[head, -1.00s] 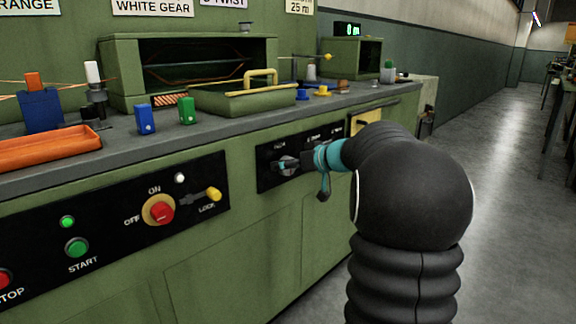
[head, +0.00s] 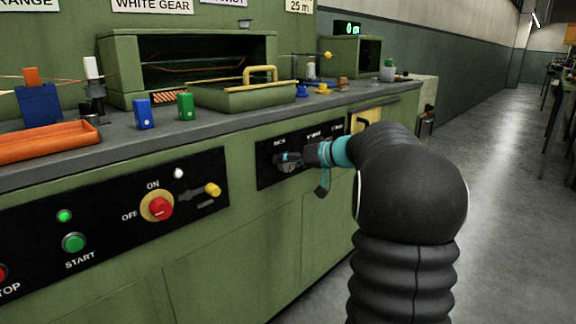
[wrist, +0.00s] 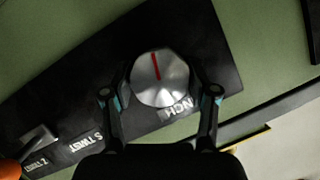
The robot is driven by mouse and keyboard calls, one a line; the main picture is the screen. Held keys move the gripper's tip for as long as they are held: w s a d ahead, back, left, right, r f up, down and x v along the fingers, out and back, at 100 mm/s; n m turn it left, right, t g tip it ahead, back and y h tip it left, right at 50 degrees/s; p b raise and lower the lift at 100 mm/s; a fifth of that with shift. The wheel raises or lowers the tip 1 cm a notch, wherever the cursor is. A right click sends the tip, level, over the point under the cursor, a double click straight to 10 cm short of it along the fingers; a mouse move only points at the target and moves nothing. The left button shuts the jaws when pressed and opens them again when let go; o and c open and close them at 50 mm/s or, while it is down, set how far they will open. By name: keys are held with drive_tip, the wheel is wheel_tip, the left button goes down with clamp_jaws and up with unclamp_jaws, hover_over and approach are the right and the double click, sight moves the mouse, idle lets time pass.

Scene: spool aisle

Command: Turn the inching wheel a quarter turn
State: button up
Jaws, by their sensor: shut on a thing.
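The inching wheel (wrist: 158,80) is a round silver knob with a red line on its face, on a black panel (wrist: 215,40). In the wrist view it sits between the two fingers of my gripper (wrist: 160,88), which is shut on its sides. The red line points up and slightly left in that view. The label beside the wheel is partly covered by it. In the head view my gripper (head: 290,160) is at the left part of the right-hand black panel, and the fingers hide most of the wheel.
Left of the wheel's panel is another panel with a red knob (head: 160,208), a yellow-tipped lever (head: 212,189) and a green START button (head: 74,243). The worktop above holds a blue block (head: 145,115), a green block (head: 185,106) and an orange tray (head: 50,142).

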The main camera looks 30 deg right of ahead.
drive_tip(key=m, duration=0.1)
drive_tip(key=m+y+b, duration=0.1)
drive_tip(key=shift+d+f+m+y, duration=0.1)
drive_tip(key=shift+f+m+y, duration=0.05)
drive_tip(key=shift+m+y, duration=0.15)
drive_tip(key=m+y, duration=0.2)
drive_tip(key=m, duration=0.1)
drive_tip(key=shift+m, duration=0.3)
drive_tip(key=m+t+y, duration=0.1)
drive_tip(key=m, duration=0.2)
drive_tip(key=shift+w+f+m, duration=0.1)
drive_tip(key=shift+m, duration=0.2)
drive_tip(key=shift+m+t+y, duration=0.5)
drive_tip(key=shift+m+y, duration=0.1)
drive_tip(key=shift+m, duration=1)
drive_tip(key=o, duration=1.2)
drive_tip(key=shift+c, duration=0.2)
